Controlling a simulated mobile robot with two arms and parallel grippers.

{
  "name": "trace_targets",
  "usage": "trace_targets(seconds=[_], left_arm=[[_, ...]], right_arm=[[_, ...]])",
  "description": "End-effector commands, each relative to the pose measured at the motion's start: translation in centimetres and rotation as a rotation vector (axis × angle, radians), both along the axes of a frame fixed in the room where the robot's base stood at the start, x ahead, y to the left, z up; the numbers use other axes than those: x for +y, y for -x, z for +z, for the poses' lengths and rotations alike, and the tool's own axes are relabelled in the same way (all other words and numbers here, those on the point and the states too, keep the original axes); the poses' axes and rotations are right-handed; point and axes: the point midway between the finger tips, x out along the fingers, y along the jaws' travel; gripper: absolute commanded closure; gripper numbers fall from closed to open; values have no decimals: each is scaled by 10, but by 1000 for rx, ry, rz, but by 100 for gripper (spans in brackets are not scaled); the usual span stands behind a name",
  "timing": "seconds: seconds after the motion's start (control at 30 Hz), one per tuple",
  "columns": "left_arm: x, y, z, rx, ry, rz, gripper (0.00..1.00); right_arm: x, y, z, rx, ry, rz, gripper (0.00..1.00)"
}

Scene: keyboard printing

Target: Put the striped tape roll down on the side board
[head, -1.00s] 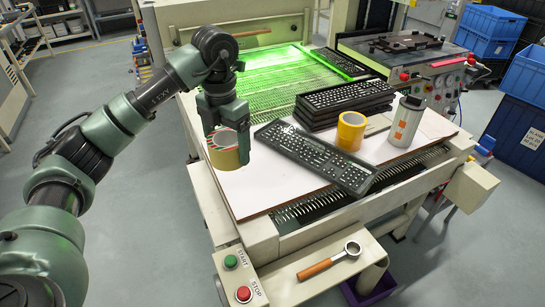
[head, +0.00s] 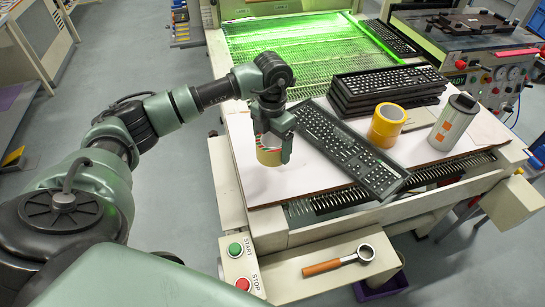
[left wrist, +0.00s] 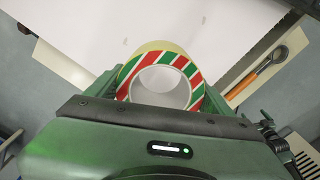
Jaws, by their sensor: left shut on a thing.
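The striped tape roll (head: 268,157) has a tan outer side and red, green and white stripes on its face; the striped ring also shows in the left wrist view (left wrist: 193,75). My left gripper (head: 272,142) points down and is shut on the roll, one finger on each side. The roll is over the left part of the white side board (head: 300,180), left of the slanting keyboard. The gripper hides part of it, and I cannot tell whether its underside touches the board. My right gripper is not in view.
A black keyboard (head: 350,152) lies slanted across the board, close right of my gripper. Behind it is a keyboard stack (head: 385,88). The board's front left is bare.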

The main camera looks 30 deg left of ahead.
Motion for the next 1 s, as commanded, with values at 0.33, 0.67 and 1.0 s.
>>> trace_targets(seconds=[0.33, 0.67, 1.0], left_arm=[[0, 1, -40, 3, 0, 0, 65], [0, 0, -63, -1, 0, -1, 65], [0, 0, -66, 0, 0, 0, 0]], right_arm=[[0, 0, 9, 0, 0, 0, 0], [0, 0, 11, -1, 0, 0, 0], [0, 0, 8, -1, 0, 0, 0]])
